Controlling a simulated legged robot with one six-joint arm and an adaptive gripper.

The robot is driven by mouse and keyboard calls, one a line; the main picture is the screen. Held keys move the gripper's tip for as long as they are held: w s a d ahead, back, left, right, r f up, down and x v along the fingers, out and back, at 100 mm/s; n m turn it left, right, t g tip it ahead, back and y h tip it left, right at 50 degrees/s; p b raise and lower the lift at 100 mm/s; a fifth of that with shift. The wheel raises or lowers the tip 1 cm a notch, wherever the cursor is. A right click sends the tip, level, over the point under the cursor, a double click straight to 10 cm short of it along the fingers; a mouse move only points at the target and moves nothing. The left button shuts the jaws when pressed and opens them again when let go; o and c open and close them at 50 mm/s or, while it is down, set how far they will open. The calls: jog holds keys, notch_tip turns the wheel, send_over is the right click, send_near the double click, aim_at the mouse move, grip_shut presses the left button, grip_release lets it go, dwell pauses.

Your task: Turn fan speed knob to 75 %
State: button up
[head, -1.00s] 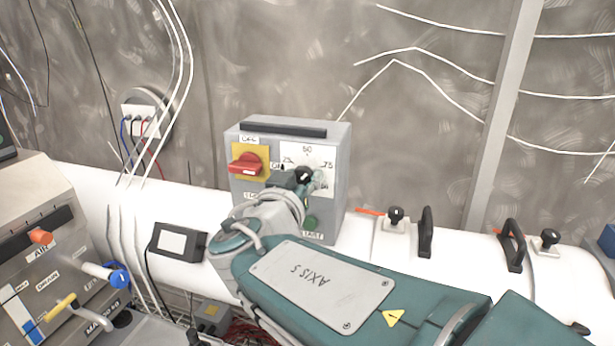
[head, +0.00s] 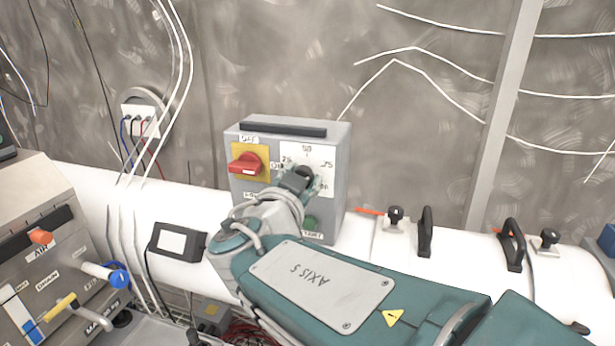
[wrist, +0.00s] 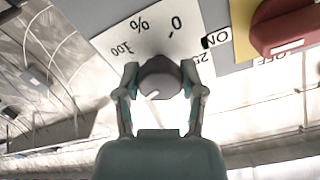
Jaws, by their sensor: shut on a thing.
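The fan speed knob (wrist: 158,78) is round and dark grey with a white pointer line. It sits on a white dial plate (head: 321,160) marked 0, 25, 50, 75, 100 and %, on the front of a grey control box (head: 338,180). My gripper (wrist: 160,82) is shut on the knob, one finger on each side. In the wrist view the dial is upside down and the pointer slants down and slightly left, away from the 0 and 100 marks. The 50 and 75 marks are hidden there. In the head view my gripper (head: 302,182) covers most of the knob.
A red switch (head: 246,164) on a yellow plate is close left of the dial. A green button (head: 310,222) is below it. A small screen (head: 177,242) is on the white pipe to the left. Black handles (head: 425,232) stand on the pipe to the right.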

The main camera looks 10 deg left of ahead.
jog(key=shift+f, duration=0.35)
jog(key=o, duration=1.2)
jog(key=shift+a, duration=0.1)
jog(key=shift+c, duration=0.2)
jog(key=shift+r, duration=0.15)
jog(key=shift+r, duration=0.1)
jog(key=s+a, duration=0.1)
jog(key=s, duration=1.1)
jog(key=shift+w, duration=0.15)
